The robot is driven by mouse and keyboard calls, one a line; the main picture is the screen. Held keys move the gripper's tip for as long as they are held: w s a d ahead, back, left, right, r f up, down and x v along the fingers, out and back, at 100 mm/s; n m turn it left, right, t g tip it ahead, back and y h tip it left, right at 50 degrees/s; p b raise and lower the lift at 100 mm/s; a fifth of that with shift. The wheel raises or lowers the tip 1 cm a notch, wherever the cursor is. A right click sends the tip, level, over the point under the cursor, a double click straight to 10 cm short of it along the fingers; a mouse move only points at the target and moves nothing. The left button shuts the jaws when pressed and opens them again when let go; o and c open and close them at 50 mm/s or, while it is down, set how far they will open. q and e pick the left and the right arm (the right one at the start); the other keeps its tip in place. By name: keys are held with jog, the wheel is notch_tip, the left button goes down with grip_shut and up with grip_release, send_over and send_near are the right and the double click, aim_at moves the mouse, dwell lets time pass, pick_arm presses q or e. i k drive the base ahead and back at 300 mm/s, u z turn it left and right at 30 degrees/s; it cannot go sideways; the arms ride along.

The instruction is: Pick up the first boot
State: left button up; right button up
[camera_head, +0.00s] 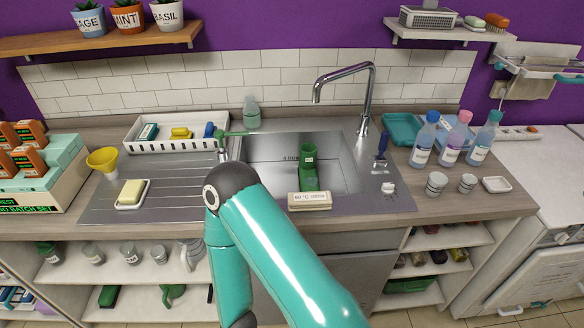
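A teal arm of mine crosses the front of the counter, left of and below the boot, and bends back down out of the picture. No second boot can be made out for certain; green items (172,292) on the low shelf are partly hidden and unclear.
A tall curved faucet (366,95) rises behind the basin's right side. A pale block (310,201) sits at the front rim. A white rack (175,133) stands back left; several bottles (425,140) and cups (436,184) stand right. The ribbed drainboard (165,180) is mostly clear.

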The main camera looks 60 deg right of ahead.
aim_at(308, 180)
jog(key=z, duration=0.45)
jog(key=i, duration=0.95)
jog(key=z, duration=0.85)
jog(key=k, duration=0.8)
jog(key=z, duration=0.2)
jog(key=i, duration=0.85)
jog(key=u, duration=0.1)
